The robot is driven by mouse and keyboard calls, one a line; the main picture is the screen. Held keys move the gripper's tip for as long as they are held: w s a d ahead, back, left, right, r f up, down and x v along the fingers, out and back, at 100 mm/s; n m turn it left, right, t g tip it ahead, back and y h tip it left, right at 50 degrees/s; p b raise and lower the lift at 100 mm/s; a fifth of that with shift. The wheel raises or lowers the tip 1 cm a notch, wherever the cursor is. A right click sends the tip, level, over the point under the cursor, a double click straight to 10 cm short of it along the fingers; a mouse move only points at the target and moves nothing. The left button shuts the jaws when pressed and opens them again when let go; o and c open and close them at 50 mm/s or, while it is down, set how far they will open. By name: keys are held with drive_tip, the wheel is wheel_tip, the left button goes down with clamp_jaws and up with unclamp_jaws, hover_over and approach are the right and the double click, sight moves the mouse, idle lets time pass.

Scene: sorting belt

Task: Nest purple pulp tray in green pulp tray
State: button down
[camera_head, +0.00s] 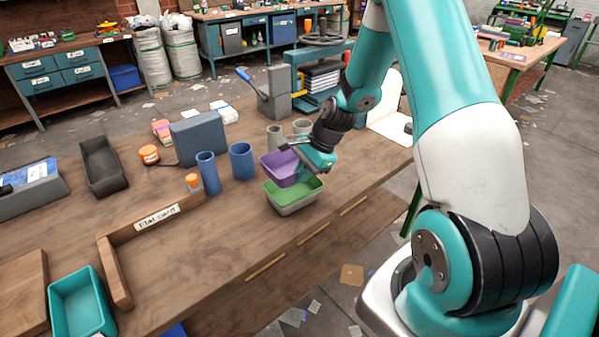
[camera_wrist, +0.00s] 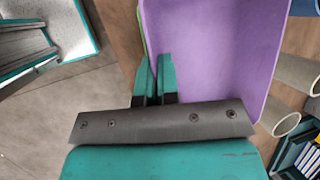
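The purple pulp tray (camera_head: 280,167) is held over the back left part of the green pulp tray (camera_head: 292,206) in the head view. It looks slightly tilted, and whether the two touch cannot be told. The green tray sits on the bench near its front edge, with its green inside partly covered by the purple one. My gripper (camera_wrist: 154,78) is shut on the purple tray's side wall. In the wrist view the purple tray (camera_wrist: 215,50) fills the upper middle, and only a thin green edge shows beside it.
Grey tubes (camera_head: 275,137) stand behind the purple tray. A wooden corner fence (camera_head: 118,270) and a teal bin (camera_head: 82,305) are at the left. Bench space in front of the blue cups is clear.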

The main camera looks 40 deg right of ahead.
sight(303, 197)
drive_tip(key=shift+f+b, duration=1.55)
drive_tip(key=shift+f, duration=0.6)
drive_tip(key=c, duration=1.3)
unclamp_jaws()
drive_tip(key=shift+f, duration=0.1)
drive_tip(key=shift+r+p, duration=4.15)
drive_tip(key=shift+r, duration=0.45)
